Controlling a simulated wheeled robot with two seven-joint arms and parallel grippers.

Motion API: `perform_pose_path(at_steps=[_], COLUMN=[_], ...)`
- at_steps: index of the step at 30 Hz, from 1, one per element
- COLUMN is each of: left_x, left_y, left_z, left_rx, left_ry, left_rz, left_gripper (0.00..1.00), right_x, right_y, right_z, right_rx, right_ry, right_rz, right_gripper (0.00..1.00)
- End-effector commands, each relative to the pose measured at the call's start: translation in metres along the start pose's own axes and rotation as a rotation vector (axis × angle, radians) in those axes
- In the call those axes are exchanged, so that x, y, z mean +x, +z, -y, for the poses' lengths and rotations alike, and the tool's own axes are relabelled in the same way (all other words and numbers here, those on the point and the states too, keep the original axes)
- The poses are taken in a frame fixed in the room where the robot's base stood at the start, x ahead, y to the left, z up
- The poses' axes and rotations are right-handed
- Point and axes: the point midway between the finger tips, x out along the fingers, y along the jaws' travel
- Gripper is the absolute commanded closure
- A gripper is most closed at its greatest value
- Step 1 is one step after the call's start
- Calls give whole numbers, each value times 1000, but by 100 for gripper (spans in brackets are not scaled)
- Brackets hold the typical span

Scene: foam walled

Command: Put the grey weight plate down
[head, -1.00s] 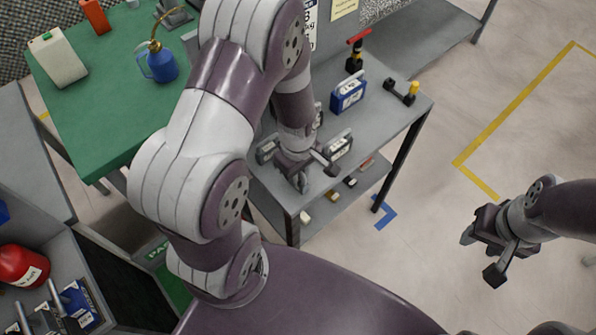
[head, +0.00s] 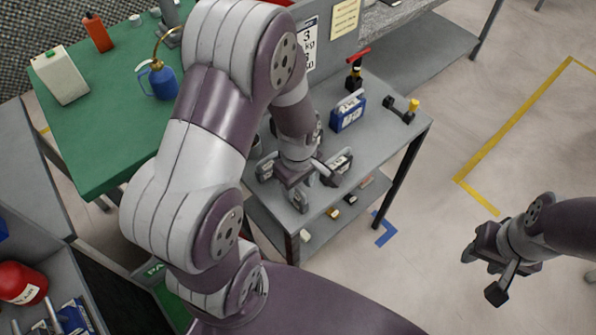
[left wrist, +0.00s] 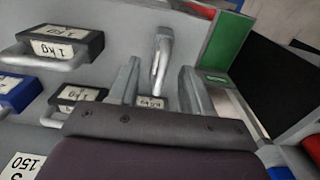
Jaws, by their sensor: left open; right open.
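My left gripper (head: 312,190) is open, low over the grey bench (head: 383,140) among the weights. In the left wrist view its two fingers (left wrist: 158,75) stand apart. A small labelled grey weight (left wrist: 150,102) shows between them, partly hidden by the gripper body; I cannot tell whether a finger touches it. Dark grey weights marked 1 kg stand nearby, one at the upper left (left wrist: 62,45) of the wrist view. In the head view a grey weight (head: 341,161) stands right of the gripper. My right gripper (head: 482,273) is open and empty over the floor.
A blue weight (head: 348,113), a red-handled tool (head: 357,72) and a dumbbell-like item (head: 402,108) stand farther back on the bench. A green table (head: 110,130) with a blue oil can (head: 160,80) is at the left. The bench's front right is clear.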

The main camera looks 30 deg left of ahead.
Motion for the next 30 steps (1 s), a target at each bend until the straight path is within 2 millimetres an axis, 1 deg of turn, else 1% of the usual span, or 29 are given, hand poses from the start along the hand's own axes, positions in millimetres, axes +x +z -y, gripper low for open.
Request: perform_pose_path(at_steps=[1,6,9,11,12,14,17,18,21,24,26,30], left_x=[-16,-59,-75,-81,-85,-89,-95,-96,-98,-99,-99,-99], left_y=[-1,0,0,0,1,5,15,19,27,31,31,31], left_z=[-1,-1,-1,0,0,3,11,14,22,25,26,26], left_rx=[0,0,0,5,37,167,545,699,1012,1172,1202,1203], left_ry=[7,4,3,2,4,14,42,51,67,73,73,73], left_rz=[-3,-2,-1,-1,-2,-7,-31,-44,-76,-96,-100,-100], left_gripper=[52,52,52,52,52,52,52,52,52,52,52,52], right_x=[-2,-4,-4,-4,-4,-4,-4,-4,-4,-4,-4,-4], right_y=[0,0,0,0,0,0,0,0,0,0,0,0], right_z=[0,0,0,0,0,0,0,0,0,0,0,0], right_rx=[0,0,0,0,0,0,0,0,0,0,0,0], right_ry=[0,0,0,0,0,0,0,0,0,0,0,0], right_rz=[0,0,0,0,0,0,0,0,0,0,0,0], right_gripper=[57,57,57,57,57,57,57,57,57,57,57,57])
